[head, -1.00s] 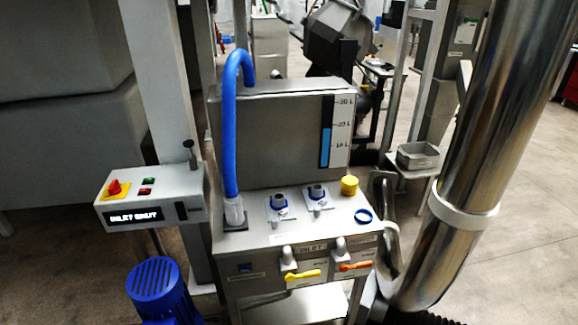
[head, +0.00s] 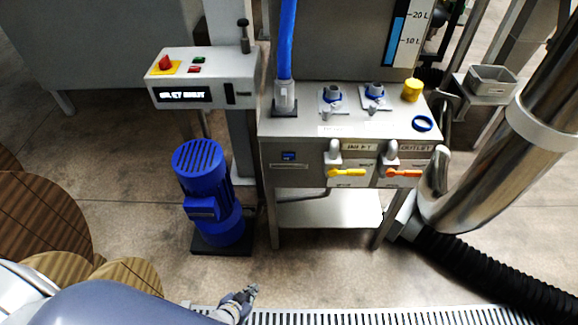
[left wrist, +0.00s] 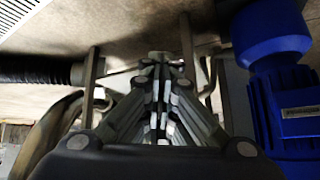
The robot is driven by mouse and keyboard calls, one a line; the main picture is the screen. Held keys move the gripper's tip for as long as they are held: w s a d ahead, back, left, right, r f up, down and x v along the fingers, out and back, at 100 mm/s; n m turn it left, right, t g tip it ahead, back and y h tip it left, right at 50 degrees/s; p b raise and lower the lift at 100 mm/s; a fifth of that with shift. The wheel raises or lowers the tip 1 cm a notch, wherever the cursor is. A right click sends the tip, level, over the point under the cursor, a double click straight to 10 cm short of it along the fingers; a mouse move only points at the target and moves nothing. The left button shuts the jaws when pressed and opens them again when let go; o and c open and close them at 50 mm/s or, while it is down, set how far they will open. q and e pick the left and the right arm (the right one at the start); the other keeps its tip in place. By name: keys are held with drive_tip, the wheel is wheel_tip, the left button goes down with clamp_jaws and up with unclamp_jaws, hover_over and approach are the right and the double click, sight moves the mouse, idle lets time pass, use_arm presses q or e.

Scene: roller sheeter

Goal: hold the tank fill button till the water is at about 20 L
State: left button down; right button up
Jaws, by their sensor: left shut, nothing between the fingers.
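The tank (head: 340,40) stands at the upper middle of the head view, its top cut off. On its gauge (head: 397,42), the blue water column reaches about the 20 L mark. I cannot tell for certain which control is the tank fill button. A control box (head: 205,78) left of the tank has a red knob on yellow, a green button and a red button. A small blue display or button (head: 289,156) sits on the tank stand's front. My left gripper (head: 252,290) is shut and empty, low in front of the stand, touching none of these controls. My right gripper is out of view.
A blue motor (head: 209,195) stands on the floor left of the stand. A shiny pipe and black hose (head: 490,268) fill the right. A floor grate (head: 370,315) runs along the bottom.

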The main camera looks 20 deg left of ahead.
sight(289, 158)
use_arm(q)
drive_tip(key=w+d+r+m+t+h+b, duration=0.1)
drive_tip(key=w+d+r+t+h+b, duration=0.15)
drive_tip(key=w+r+t+b, duration=0.85)
drive_tip(key=w+d+r+m+t+h+b, duration=0.1)
drive_tip(key=w+r, duration=0.3)
drive_tip(key=r, duration=0.6)
drive_tip(key=w+d+r+m+t+h+b, duration=0.1)
drive_tip(key=w+d+r+m+h+b, duration=0.1)
drive_tip(key=r, duration=0.9)
drive_tip(key=w+h+b, duration=0.1)
drive_tip(key=w+h, duration=0.1)
drive_tip(key=shift+w+t, duration=0.3)
drive_tip(key=shift+w, duration=0.05)
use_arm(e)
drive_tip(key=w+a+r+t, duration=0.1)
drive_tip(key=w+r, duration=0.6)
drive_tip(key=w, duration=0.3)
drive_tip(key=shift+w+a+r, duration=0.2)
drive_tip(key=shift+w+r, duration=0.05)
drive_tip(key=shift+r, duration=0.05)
